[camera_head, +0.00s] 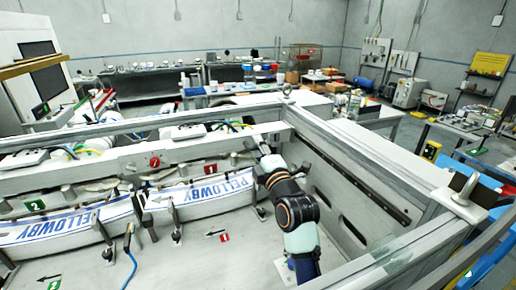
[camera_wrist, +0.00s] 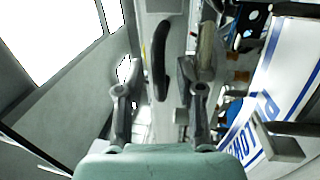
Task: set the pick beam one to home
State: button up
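A long pale beam (camera_head: 180,158) crosses behind the label stacks, with a red "1" sign (camera_head: 211,169) on it; I cannot tell for certain that this is pick beam one. My gripper (camera_head: 262,150) is at the right end of this beam, by the right side wall. In the wrist view my gripper (camera_wrist: 160,88) has its two fingers wide apart. A dark curved handle (camera_wrist: 160,62) shows between and beyond the fingers. I cannot tell whether either finger touches it. A second, lighter handle (camera_wrist: 207,47) stands just right of it.
A stack of white and blue labels (camera_head: 215,193) lies left of my arm; it also shows in the wrist view (camera_wrist: 287,75). Another label stack (camera_head: 65,229) is at the left. Metal clamps (camera_head: 175,225) stand before them. A side wall (camera_head: 350,185) rises close on the right.

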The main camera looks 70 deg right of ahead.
jog(key=shift+a, duration=0.1)
jog(key=v, duration=1.2)
jog(key=shift+r, duration=0.1)
